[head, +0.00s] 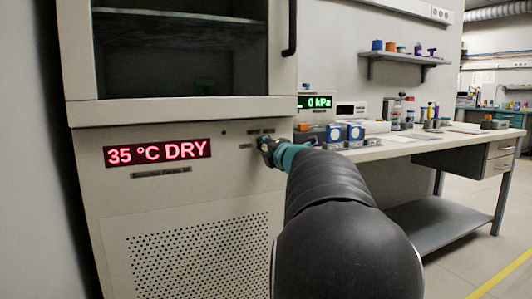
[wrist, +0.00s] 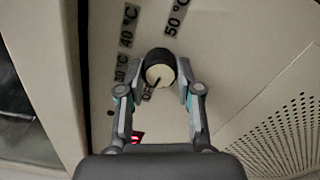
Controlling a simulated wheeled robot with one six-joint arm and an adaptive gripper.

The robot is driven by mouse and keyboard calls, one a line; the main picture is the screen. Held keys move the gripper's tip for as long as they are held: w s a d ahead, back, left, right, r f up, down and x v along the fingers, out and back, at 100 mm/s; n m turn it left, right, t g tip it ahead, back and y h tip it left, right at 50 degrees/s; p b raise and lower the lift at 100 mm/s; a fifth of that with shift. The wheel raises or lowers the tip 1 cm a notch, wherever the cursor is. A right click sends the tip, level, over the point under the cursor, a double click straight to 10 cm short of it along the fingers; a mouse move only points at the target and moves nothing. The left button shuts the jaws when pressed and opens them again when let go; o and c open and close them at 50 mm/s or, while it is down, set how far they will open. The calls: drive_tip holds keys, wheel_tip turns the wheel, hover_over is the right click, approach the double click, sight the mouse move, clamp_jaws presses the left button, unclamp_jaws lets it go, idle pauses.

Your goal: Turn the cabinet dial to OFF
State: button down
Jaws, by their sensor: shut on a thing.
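The cabinet dial (wrist: 160,70) is a round knob with a dark rim and a cream face, in the wrist view. A short dark mark on its face points down-left, toward the OFF label (wrist: 147,93). Labels for 30, 40 and 50 °C are arranged around it. My gripper (wrist: 160,66) has one finger on each side of the dial and is shut on it. In the head view my gripper (head: 268,149) is at the cabinet's front panel and hides the dial. The cabinet (head: 110,200) has a red display (head: 157,152) reading "35 °C DRY".
A perforated vent (head: 195,250) is below the display. A dark door handle (head: 291,28) juts out above my gripper. A bench (head: 400,147) with boxes and bottles stands to the right, with a shelf (head: 405,58) above it.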

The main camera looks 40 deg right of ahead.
drive_tip(key=shift+n, duration=0.6)
drive_tip(key=c, duration=0.8)
unclamp_jaws()
drive_tip(key=shift+o, duration=0.2)
drive_tip(key=v, duration=1.2)
drive_tip(key=shift+a, duration=0.1)
